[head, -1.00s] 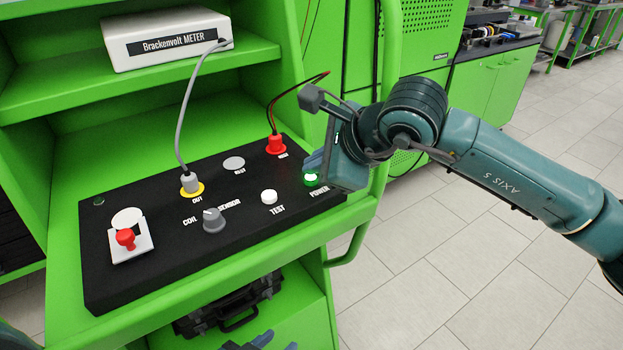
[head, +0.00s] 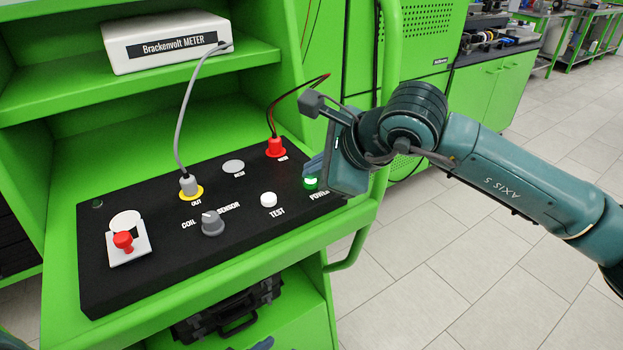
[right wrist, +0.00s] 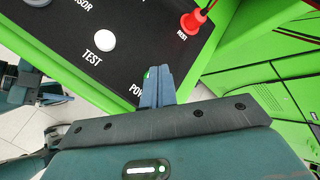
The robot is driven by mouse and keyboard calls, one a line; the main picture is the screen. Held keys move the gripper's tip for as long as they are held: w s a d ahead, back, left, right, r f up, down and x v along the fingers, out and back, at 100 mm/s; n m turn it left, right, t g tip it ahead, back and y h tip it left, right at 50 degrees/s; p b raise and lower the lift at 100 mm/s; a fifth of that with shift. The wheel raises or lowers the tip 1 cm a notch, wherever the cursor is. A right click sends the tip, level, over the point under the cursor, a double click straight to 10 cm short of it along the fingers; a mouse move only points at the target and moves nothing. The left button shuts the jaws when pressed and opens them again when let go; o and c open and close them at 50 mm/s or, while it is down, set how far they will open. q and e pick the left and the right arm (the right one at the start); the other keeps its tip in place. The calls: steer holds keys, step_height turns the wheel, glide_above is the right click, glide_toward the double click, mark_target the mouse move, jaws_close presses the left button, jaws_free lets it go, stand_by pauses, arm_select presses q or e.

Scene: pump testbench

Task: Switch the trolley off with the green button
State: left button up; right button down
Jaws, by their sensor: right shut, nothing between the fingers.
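The green button (head: 311,183) is lit, at the right end of the black control panel (head: 150,282), by the POWER label. My right gripper (head: 314,164) is shut and empty, its fingers just above and beside the button; I cannot tell whether they touch it. In the right wrist view the shut fingers (right wrist: 158,74) point at the panel, and only a sliver of the green button (right wrist: 147,75) shows beside them. A small part of my left gripper (head: 262,343) shows at the bottom edge of the head view; its jaws cannot be made out.
A white TEST button (head: 269,199), a grey knob (head: 212,223) and a red switch (head: 123,240) are on the panel. A grey cable plug (head: 189,184) and a red plug (head: 276,146) stand up from it. The trolley's green handrail (head: 385,130) runs behind my right gripper.

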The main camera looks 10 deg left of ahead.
steer(key=shift+f, duration=0.2)
steer(key=shift+r, duration=0.9)
step_height(320, 180, up, 6)
steer(key=shift+p, duration=0.8)
